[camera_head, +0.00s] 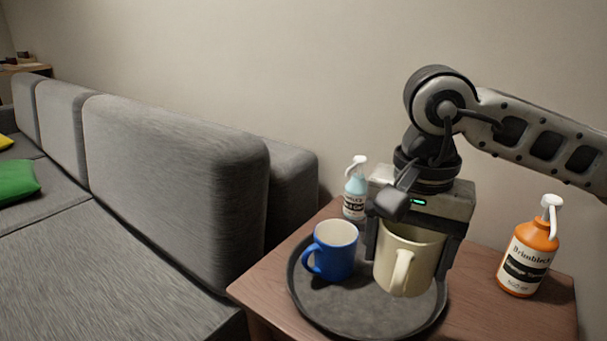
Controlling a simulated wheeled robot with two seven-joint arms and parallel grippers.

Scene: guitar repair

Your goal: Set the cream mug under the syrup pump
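The cream mug (421,262) is upright at the round dark tray (366,315), its handle toward the camera. My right gripper (412,250) points down with one finger on each side of the mug, close against its walls. I cannot tell whether the mug's base touches the tray. An orange bottle with a white pump top (527,262) stands on the table to the right, apart from the mug. A pale blue pump bottle (355,190) stands behind the tray. I cannot read which bottle is the syrup. My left gripper is out of view.
A blue mug (333,250) stands on the tray, left of the cream mug. The tray rests on a small wooden table (482,318), with bare wood between tray and orange bottle. A grey sofa (172,175) borders the table on the left. A wall is behind.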

